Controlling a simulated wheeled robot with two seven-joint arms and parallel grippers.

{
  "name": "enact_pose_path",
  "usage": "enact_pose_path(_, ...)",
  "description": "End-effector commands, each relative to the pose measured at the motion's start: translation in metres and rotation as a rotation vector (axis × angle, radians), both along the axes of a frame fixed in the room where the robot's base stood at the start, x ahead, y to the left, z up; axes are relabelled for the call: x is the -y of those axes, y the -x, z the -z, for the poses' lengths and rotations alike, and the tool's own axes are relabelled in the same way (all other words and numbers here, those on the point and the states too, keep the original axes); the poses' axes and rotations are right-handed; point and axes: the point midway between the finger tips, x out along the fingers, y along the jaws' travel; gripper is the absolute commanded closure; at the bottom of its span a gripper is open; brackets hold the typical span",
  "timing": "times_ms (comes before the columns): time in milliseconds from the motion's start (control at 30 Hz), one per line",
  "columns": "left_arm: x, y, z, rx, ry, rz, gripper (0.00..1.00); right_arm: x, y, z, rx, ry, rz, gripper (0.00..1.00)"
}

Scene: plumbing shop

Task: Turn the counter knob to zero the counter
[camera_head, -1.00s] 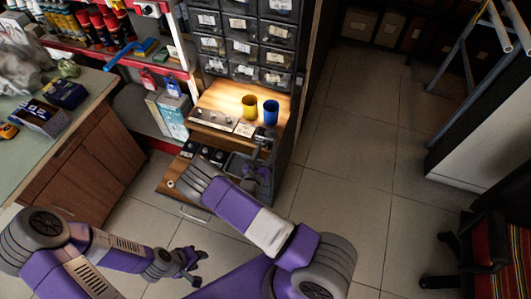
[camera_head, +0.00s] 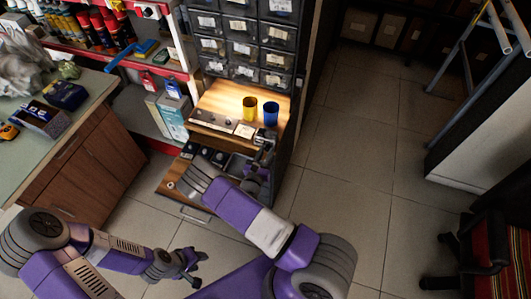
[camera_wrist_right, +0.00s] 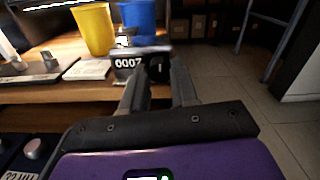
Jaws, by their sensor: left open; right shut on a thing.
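My right gripper (camera_wrist_right: 161,72) is at the counter's right side, shut on the counter knob, which is mostly hidden between the fingertips. In the head view this gripper (camera_head: 264,147) is at the shelf's front right corner. My left gripper (camera_head: 190,266) is open and empty, low over the floor and away from the counter.
A yellow cup (camera_head: 250,108) and a blue cup (camera_head: 270,112) stand on the shelf just behind the counter. An open drawer (camera_head: 176,190) lies below. Small-parts bins (camera_head: 242,50) rise behind.

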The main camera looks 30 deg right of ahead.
Motion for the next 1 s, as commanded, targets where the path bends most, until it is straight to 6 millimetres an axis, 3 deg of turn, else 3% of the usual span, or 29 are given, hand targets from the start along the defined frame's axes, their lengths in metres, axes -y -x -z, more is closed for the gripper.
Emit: enact_pose_path(1000, 0.000, 0.000, -0.025, 0.000, 0.000, 0.000, 0.57, -0.001, 0.000, 0.000, 0.686, -0.589, 0.000, 1.00)
